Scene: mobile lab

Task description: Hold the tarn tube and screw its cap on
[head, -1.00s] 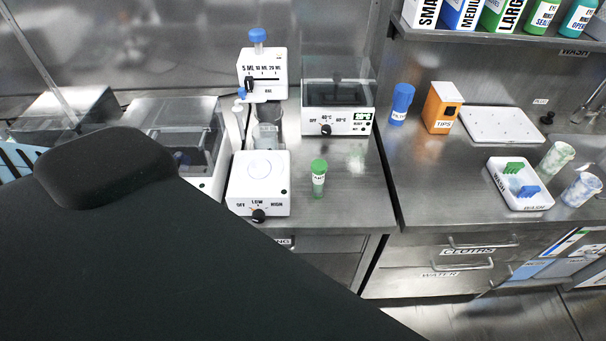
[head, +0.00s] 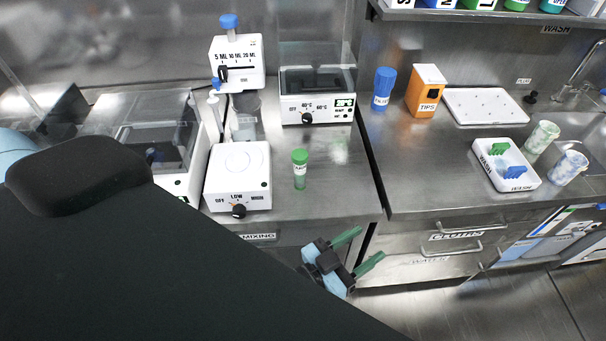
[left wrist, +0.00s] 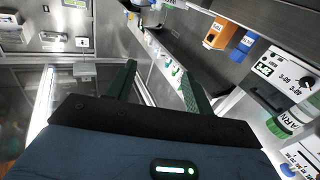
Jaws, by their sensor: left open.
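The tarn tube (head: 300,176) stands upright on the steel counter, to the right of the white stirrer plate. Its green cap (head: 300,156) sits at its top; I cannot tell how tightly. In the left wrist view the labelled tube (left wrist: 298,118) shows at the right edge, outside my fingers. My left gripper (head: 371,243) is open and empty, with green fingers apart, in front of the counter edge, below and right of the tube. The fingers also show in the left wrist view (left wrist: 157,68). My right gripper is not in view.
The stirrer plate (head: 239,178), dispenser (head: 236,65) and heater block (head: 318,105) stand around the tube. A blue-capped bottle (head: 383,90), orange tips box (head: 426,92) and white wash tray (head: 506,166) stand on the right counter. The counter right of the tube is clear.

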